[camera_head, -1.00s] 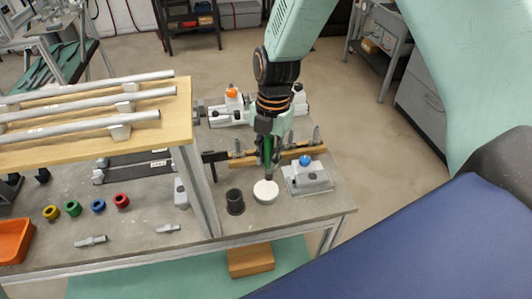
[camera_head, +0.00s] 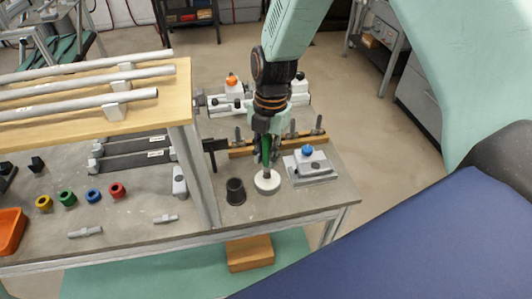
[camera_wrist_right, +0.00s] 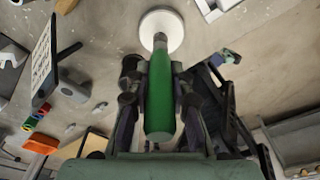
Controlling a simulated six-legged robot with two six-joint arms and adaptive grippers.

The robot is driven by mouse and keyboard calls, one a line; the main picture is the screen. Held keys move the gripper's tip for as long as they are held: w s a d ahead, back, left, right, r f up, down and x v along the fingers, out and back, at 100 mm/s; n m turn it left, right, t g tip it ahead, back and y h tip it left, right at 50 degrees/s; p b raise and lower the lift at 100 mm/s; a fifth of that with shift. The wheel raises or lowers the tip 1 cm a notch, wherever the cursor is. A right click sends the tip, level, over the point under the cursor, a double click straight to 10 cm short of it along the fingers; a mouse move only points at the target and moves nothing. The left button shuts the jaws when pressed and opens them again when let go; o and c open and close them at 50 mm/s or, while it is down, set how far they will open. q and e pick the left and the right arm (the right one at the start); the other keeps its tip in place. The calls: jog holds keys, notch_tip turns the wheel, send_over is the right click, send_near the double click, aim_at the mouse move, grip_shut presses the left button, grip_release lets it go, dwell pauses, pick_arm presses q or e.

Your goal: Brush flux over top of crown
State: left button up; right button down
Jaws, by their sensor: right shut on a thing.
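My right gripper (camera_head: 265,155) is shut on a green-handled brush (camera_wrist_right: 160,100), which points down with its grey ferrule away from the jaws. The brush's lower end is at a round white dish (camera_head: 267,183) on the bench. In the wrist view the ferrule lies over the white dish (camera_wrist_right: 162,28), and I cannot tell whether the bristles touch it. A bar with upright pins (camera_head: 290,143) stands behind the gripper. I cannot tell which part is the crown. My left gripper is not in view.
A dark cup (camera_head: 235,191) stands just left of the dish. A blue-knobbed block (camera_head: 309,164) is to the right, and an orange-knobbed clamp (camera_head: 231,82) is behind. A wooden shelf with metal tubes (camera_head: 110,110) rises at left. Coloured rings (camera_head: 92,195) lie below it.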

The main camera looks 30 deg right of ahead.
aim_at(267, 137)
jog(key=shift+s+d+f, duration=0.1)
jog(key=shift+d, duration=0.1)
jog(key=shift+a+f, duration=0.1)
jog(key=shift+a, duration=0.1)
jog(key=shift+d+f, duration=0.2)
jog(key=shift+a+f+b, duration=0.15)
jog(key=shift+a+b, duration=0.05)
jog(key=shift+b, duration=0.15)
jog(key=shift+d, duration=0.15)
dwell(0.4)
jog(key=shift+r+p, duration=0.65)
jog(key=shift+r, duration=0.1)
jog(key=shift+r+p, duration=2.25)
jog(key=shift+r, duration=0.6)
